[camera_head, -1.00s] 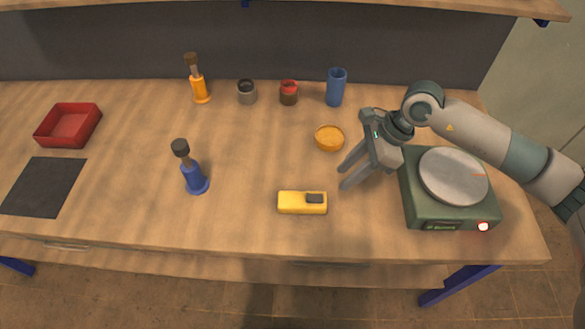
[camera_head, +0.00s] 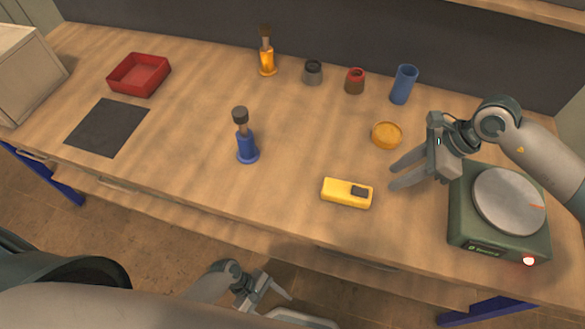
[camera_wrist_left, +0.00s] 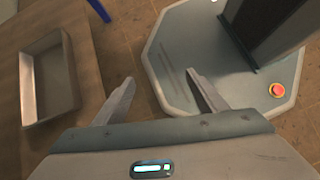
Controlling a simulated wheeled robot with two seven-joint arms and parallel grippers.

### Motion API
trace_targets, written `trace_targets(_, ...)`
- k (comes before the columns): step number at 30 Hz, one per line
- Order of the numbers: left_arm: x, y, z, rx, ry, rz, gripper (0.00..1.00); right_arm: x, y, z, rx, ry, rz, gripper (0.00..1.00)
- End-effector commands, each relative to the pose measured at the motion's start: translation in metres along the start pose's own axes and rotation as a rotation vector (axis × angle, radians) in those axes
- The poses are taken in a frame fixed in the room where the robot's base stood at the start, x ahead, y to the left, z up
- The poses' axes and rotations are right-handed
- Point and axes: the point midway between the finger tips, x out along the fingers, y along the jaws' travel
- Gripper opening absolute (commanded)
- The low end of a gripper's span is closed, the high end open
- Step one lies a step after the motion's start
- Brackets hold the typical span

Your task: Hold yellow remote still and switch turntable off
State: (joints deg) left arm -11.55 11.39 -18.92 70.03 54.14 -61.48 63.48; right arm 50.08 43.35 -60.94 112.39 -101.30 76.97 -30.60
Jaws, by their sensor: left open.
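The yellow remote (camera_head: 336,192) with a dark button patch lies flat on the table near the front edge.
A blue-based tool (camera_head: 246,148) stands left of the remote. An orange dish (camera_head: 386,135), a blue cup (camera_head: 403,84), two small jars and an orange tool (camera_head: 267,60) stand farther back. A red tray (camera_head: 139,74) and dark mat (camera_head: 108,127) are left.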

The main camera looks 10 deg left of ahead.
Motion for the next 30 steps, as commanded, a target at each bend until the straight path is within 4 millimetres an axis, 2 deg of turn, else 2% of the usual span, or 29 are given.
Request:
trace_targets(3,-0.022,0.022,0.05,-0.119,-0.151,-0.019,0.66,0.0,0.0,0.0,0.0,0.0,0.0,0.31)
trace_targets(9,-0.07,0.041,0.134,-0.276,-0.393,-0.131,0.66,0.0,0.0,0.0,0.0,0.0,0.0,0.31)
trace_targets(15,-0.131,0.039,0.208,-0.364,-0.583,-0.318,0.66,0.0,0.0,0.0,0.0,0.0,0.0,0.31)
trace_targets(18,-0.163,0.035,0.236,-0.381,-0.645,-0.419,0.66,0.0,0.0,0.0,0.0,0.0,0.0,0.31)
trace_targets(20,-0.185,0.038,0.248,-0.382,-0.667,-0.468,0.66,0.0,0.0,0.0,0.0,0.0,0.0,0.31)
trace_targets(23,-0.219,0.059,0.255,-0.374,-0.666,-0.485,0.66,0.0,0.0,0.0,0.0,0.0,0.0,0.31)
trace_targets(30,-0.263,0.154,0.234,-0.334,-0.589,-0.258,0.66,0.0,0.0,0.0,0.0,0.0,0.0,0.31)
